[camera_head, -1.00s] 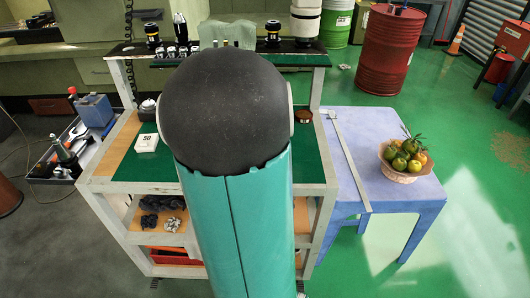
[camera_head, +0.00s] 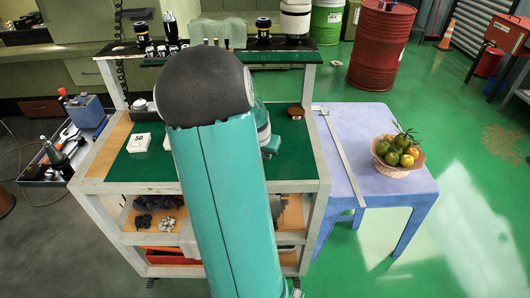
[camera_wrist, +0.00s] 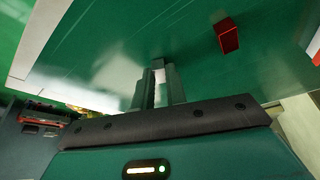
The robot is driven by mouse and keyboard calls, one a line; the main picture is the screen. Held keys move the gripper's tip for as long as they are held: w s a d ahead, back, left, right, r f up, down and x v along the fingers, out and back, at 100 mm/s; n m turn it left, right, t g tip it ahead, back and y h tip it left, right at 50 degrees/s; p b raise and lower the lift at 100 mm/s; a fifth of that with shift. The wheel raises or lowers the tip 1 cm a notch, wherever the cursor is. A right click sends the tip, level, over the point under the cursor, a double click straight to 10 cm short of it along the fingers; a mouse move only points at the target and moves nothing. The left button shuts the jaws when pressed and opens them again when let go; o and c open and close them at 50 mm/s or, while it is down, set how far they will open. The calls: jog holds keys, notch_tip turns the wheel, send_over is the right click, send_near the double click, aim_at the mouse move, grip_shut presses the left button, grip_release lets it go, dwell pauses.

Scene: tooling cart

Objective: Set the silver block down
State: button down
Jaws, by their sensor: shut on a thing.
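In the wrist view my gripper (camera_wrist: 157,84) is shut on the silver block (camera_wrist: 159,74), a small pale piece showing between the two fingers. The green cart top (camera_wrist: 115,75) lies beyond the fingertips; I cannot tell whether the block touches it. In the head view the teal end of my arm (camera_head: 269,146) shows over the right part of the green cart top (camera_head: 295,160). My own arm hides the middle of the cart, and the block cannot be seen there.
A red block (camera_wrist: 228,37) lies on the green top in the wrist view. A blue table (camera_head: 400,190) with a fruit basket (camera_head: 398,158) adjoins the right.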

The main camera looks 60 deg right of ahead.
jog(key=c, duration=1.4)
grip_release()
jog(key=v, duration=1.2)
jog(key=shift+r, duration=0.15)
jog(key=w+a+r+n+t+y, duration=0.1)
jog(key=w+a+r+n+t, duration=0.25)
jog(key=a, duration=0.65)
jog(key=w+a+r+n+y, duration=0.15)
jog(key=w+a+n, duration=0.35)
jog(key=a, duration=0.6)
jog(key=s+a+r+n+t+y, duration=0.1)
jog(key=a+n, duration=0.3)
jog(key=a, duration=0.7)
jog(key=s+a+r+n+y, duration=0.1)
jog(key=s+a+r+n, duration=0.1)
jog(key=a, duration=1)
jog(key=s+n, duration=0.1)
jog(key=n, duration=0.1)
jog(key=shift+n+t, duration=0.35)
